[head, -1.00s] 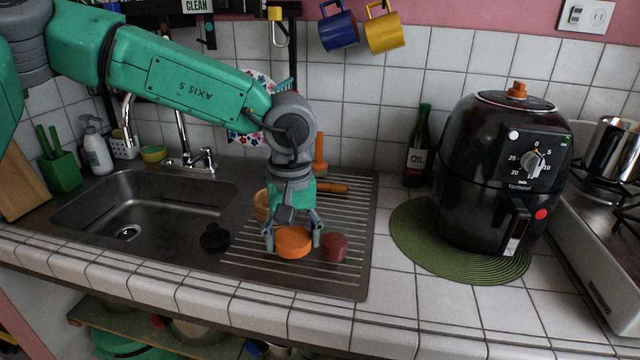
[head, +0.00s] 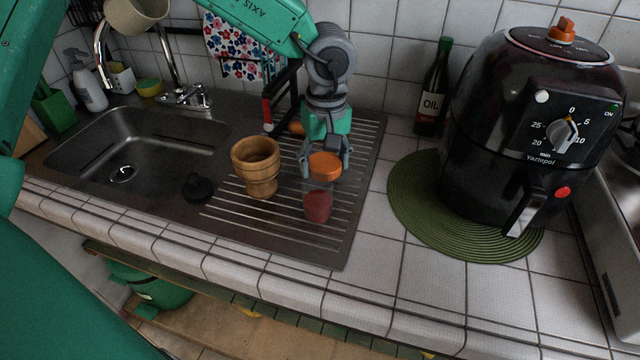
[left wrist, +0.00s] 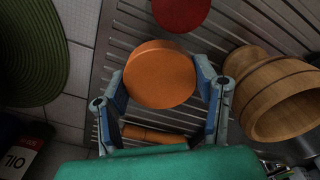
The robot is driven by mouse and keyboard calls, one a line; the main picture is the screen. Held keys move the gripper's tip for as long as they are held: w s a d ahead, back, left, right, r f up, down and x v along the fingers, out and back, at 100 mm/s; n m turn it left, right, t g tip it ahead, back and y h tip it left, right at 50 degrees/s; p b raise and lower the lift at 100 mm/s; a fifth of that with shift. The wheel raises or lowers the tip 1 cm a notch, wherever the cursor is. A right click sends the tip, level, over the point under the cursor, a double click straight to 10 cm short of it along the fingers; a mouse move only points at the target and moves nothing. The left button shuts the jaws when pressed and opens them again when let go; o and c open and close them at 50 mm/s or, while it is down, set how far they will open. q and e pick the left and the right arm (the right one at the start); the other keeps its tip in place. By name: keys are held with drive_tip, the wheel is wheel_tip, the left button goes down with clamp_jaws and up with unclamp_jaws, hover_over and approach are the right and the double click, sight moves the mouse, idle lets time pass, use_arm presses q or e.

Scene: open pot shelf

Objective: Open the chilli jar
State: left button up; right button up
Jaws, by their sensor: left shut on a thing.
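The chilli jar (head: 318,206) stands on the ribbed drainboard; its dark red content shows low down, with a faint clear part above. It shows in the left wrist view as a red disc (left wrist: 182,10) at the top edge. My left gripper (head: 325,168) is shut on the orange lid (head: 324,162), one finger on each side. In the left wrist view the lid (left wrist: 160,75) sits between the fingers, with a gap between it and the red disc. In the head view the lid appears above and slightly behind the red content. My right gripper is not in view.
A wooden mortar (head: 256,166) stands left of the jar, with a black plug (head: 197,187) by the sink (head: 140,150). A wooden handle (left wrist: 150,134) lies behind the gripper. The oil bottle (head: 433,90) and air fryer (head: 535,130) on a green mat (head: 425,222) are right.

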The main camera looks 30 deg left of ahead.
sight(318, 190)
use_arm(q)
drive_tip(key=shift+d+f, duration=0.35)
drive_tip(key=shift+f, duration=0.3)
drive_tip(key=a+f, duration=0.4)
drive_tip(key=f, duration=0.1)
drive_tip(key=shift+s+a+f+b, duration=0.1)
drive_tip(key=shift+a+f+b, duration=0.05)
drive_tip(key=shift+b, duration=0.15)
drive_tip(key=shift+s, duration=0.1)
drive_tip(key=shift+d, duration=0.3)
drive_tip(key=d, duration=0.2)
drive_tip(key=shift+d, duration=0.35)
drive_tip(key=shift+s+a+f, duration=0.15)
drive_tip(key=shift+a+f, duration=0.2)
drive_tip(key=shift+a, duration=0.35)
drive_tip(key=shift+c, duration=1)
drive_tip(key=o, duration=1.5)
drive_tip(key=shift+f, duration=0.1)
drive_tip(key=shift+c, duration=0.2)
drive_tip(key=shift+a+f, duration=0.1)
drive_tip(key=shift+a, duration=0.05)
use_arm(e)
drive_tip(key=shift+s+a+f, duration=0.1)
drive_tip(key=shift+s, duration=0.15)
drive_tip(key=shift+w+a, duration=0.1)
